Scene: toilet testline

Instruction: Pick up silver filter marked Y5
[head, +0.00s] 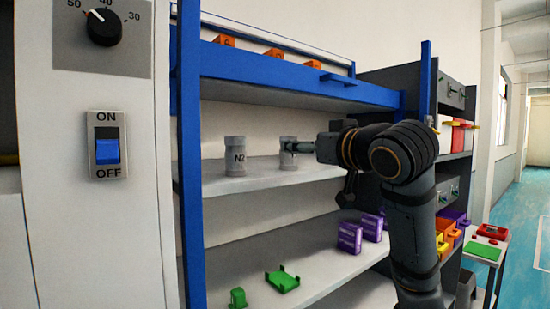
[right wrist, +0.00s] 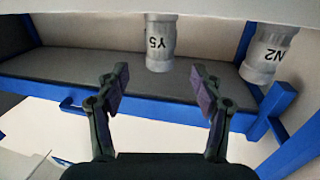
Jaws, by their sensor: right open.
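The silver filter marked Y5 (right wrist: 160,45) stands on the middle shelf; its label looks upside down in the right wrist view. In the head view this filter (head: 287,163) is partly covered by my right gripper (head: 299,147). In the right wrist view my right gripper (right wrist: 162,82) is open and empty. Its two fingers point toward Y5, which lies between their lines just beyond the tips. A second silver filter marked N2 (head: 235,158) stands to the left on the same shelf, and it also shows in the right wrist view (right wrist: 268,55). My left gripper is not in view.
A blue shelf post (head: 190,200) stands left of N2. The upper blue shelf (head: 290,80) hangs above the filters. The shelf below holds purple boxes (head: 350,238), a green tray (head: 282,281) and a green part (head: 238,298). Shelf between and around the filters is bare.

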